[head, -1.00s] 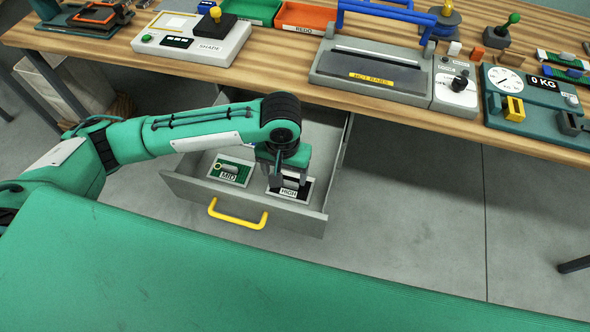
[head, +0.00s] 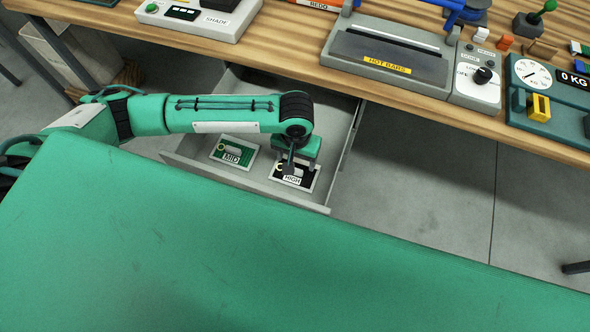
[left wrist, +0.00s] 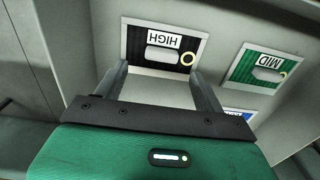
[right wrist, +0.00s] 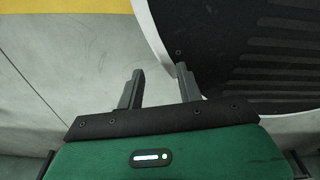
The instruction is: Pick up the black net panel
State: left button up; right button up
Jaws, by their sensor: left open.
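The black net panel (head: 306,183), labelled HIGH, lies in the open drawer, to the right of a green panel (head: 231,151) labelled MID. My left gripper (head: 298,165) is over the black panel and partly hides it. In the left wrist view the black panel (left wrist: 135,50) shows a pale raised grip (left wrist: 162,53) and a yellow ring. The open, empty left fingers (left wrist: 160,78) stand either side of the grip's line, with their tips near the panel's edge. Whether they touch it I cannot tell. My right gripper (right wrist: 159,86) is open and empty.
The grey drawer's (head: 190,166) walls surround the panels, under the wooden bench (head: 290,62). On the bench are a hot bars machine (head: 390,60) and a SHADE control box (head: 205,18). A blue label (left wrist: 238,113) shows at the drawer's edge in the left wrist view.

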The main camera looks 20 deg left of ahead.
pick_arm(q)
notch_tip(320, 180, down, 4)
jog(key=shift+a+r, duration=0.1)
jog(key=shift+f, duration=0.35)
jog(key=c, duration=1.1)
jog(key=shift+r, duration=0.1)
pick_arm(e)
jog(key=shift+s, duration=0.2)
